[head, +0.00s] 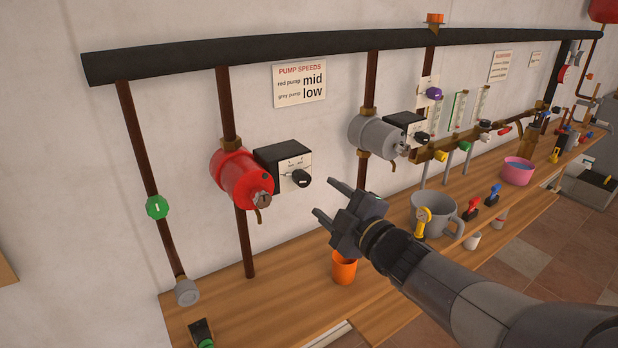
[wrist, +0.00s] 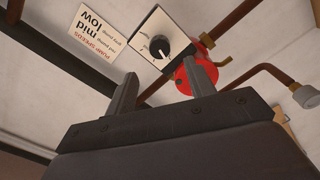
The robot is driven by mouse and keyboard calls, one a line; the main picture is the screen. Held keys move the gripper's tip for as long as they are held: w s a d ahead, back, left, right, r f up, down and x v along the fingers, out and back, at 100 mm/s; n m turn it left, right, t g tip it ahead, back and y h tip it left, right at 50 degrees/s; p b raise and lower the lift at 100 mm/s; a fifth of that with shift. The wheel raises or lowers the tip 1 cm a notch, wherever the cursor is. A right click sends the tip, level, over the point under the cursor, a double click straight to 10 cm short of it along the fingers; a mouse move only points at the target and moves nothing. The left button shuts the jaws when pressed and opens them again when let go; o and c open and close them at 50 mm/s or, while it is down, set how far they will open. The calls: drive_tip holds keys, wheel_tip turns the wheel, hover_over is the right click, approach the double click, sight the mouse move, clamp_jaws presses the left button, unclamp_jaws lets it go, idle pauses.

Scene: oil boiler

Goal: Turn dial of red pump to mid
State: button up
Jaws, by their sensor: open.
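The red pump (head: 240,180) sits on a vertical brown pipe at the left in the head view. Its control box (head: 284,160) is fixed to its right, with a white face and a black dial (head: 301,178). My gripper (head: 324,199) is open and empty, to the right of the dial and apart from it. In the wrist view the dial (wrist: 159,47) shows beyond my open fingers (wrist: 163,84), with the red pump (wrist: 196,75) partly hidden behind the right finger. The dial's exact setting is too small to tell.
A sign (head: 300,82) reads red pump mid, grey pump low. The grey pump (head: 376,138) with its own box (head: 407,132) is to the right.

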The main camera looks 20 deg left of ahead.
sight(306, 181)
drive_tip(key=p+x, duration=0.1)
drive_tip(key=x, duration=0.8)
drive_tip(key=shift+w+a, duration=0.1)
drive_tip(key=shift+w, duration=0.1)
drive_tip(key=shift+c, duration=0.2)
drive_tip(key=c, duration=0.9)
drive_tip(key=shift+c, duration=0.2)
